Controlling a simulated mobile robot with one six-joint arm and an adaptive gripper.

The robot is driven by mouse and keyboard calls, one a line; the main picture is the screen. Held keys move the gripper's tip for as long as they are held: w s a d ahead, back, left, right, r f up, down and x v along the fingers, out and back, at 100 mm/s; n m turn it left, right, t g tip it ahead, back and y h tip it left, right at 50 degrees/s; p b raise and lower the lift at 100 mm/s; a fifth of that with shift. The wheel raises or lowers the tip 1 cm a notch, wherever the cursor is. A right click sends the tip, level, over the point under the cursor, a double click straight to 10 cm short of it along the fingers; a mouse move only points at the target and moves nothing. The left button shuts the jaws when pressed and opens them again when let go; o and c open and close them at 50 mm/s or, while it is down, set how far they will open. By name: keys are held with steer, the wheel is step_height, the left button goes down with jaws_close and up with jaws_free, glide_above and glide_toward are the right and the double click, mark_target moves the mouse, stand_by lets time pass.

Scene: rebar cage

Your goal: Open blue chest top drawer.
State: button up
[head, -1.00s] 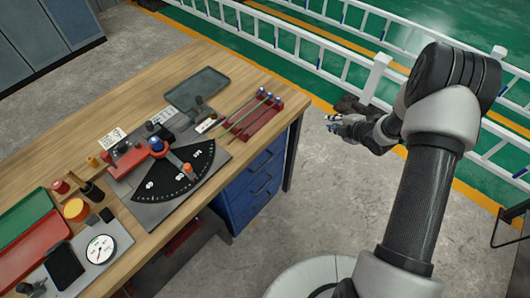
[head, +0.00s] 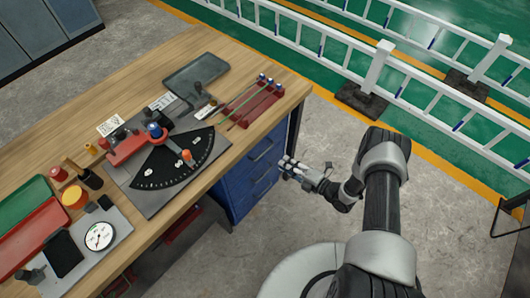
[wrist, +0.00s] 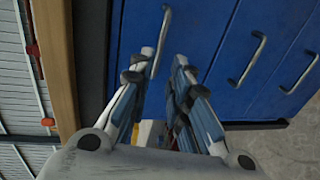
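The blue chest (head: 232,195) stands under the right end of the workbench. Its top drawer (wrist: 135,30) is the one closest to the wooden bench edge and looks closed. The top drawer's handle (wrist: 161,38) is a pale metal bar; it also shows in the head view (head: 262,149). My gripper (wrist: 163,65) is open, and it also shows in the head view (head: 286,163) beside the chest front. In the wrist view the handle's lower end appears between the fingertips, close to the left one. I cannot tell whether they touch.
Two lower drawer handles (wrist: 247,60) (wrist: 298,76) lie to the right in the wrist view. The workbench (head: 120,88) carries a protractor-like tool, trays and a gauge. A dark bench leg (head: 294,130) stands by the chest. White railings (head: 330,45) run behind; grey floor is clear in front.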

mark_target(265, 151)
steer(key=b+x, duration=0.2)
steer(key=x, duration=1)
steer(key=shift+s+b, duration=0.1)
steer(key=shift+b, duration=0.3)
steer(key=shift+c, duration=0.2)
jaws_close()
